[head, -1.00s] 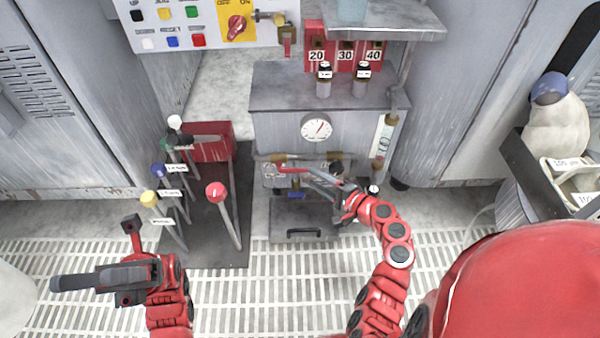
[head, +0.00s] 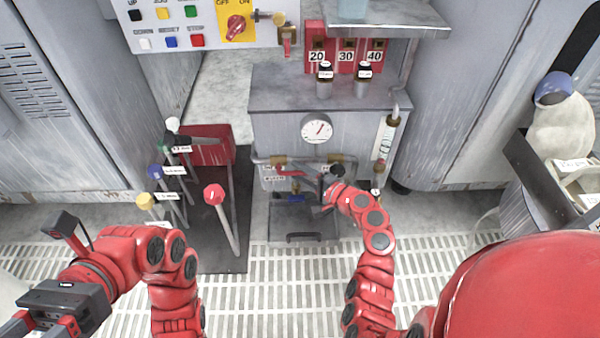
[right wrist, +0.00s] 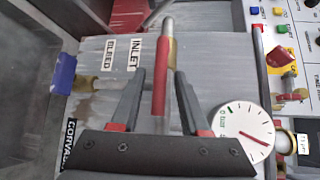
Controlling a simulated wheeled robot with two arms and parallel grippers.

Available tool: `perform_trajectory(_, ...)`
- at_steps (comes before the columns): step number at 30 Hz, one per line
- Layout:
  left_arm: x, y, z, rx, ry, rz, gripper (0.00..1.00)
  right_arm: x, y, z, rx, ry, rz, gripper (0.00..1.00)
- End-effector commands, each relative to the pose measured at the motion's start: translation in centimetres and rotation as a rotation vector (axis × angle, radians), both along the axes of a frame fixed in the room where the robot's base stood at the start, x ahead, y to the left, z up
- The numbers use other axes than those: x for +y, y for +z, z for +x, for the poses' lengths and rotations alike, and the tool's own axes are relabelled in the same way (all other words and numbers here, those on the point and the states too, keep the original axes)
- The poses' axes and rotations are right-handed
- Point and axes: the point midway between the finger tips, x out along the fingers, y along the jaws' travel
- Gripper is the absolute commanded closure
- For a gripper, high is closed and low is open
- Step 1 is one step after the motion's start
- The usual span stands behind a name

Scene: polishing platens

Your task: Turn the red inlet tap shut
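The red inlet tap lever (head: 290,173) sits on the pipework at the front of the grey cabinet, below the gauge. In the right wrist view the lever (right wrist: 162,75) stands between the fingers of my right gripper (right wrist: 160,78), beside the INLET label (right wrist: 133,54). The fingers are apart, with a gap visible on both sides of the lever. In the head view my right gripper (head: 314,188) is partly hidden by its own wrist. My left gripper (head: 43,327) is low at the left, away from the tap; its fingertips are cut off by the frame edge.
A round gauge (head: 317,128) is above the pipes. The blue bleed tap (right wrist: 63,75) is near the inlet tap. A grey tray (head: 290,222) lies below. Several knobbed levers, one red-topped (head: 214,195), stand left. Two small bottles (head: 324,80) stand on the cabinet.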

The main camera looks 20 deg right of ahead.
Motion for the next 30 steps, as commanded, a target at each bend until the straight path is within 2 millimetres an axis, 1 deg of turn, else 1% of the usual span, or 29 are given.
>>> perform_trajectory(1,-0.01,0.0,0.0,0.0,0.0,0.0,0.5,0.0,-0.01,-0.01,0.0,0.0,0.0,0.66)
perform_trajectory(5,-0.01,0.0,0.0,0.0,0.001,0.001,0.5,0.0,-0.01,-0.01,0.0,0.0,0.0,0.89)
perform_trajectory(6,-0.01,0.0,0.0,0.0,0.001,0.001,0.5,0.0,-0.02,-0.02,0.0,0.0,0.0,0.97)
perform_trajectory(7,-0.01,0.0,0.0,0.0,0.001,0.001,0.5,0.0,-0.02,-0.02,0.0,0.0,0.0,1.0)
perform_trajectory(30,-0.02,0.0,-0.01,0.0,0.001,0.001,0.5,0.02,-0.04,-0.03,0.001,0.001,0.001,1.0)
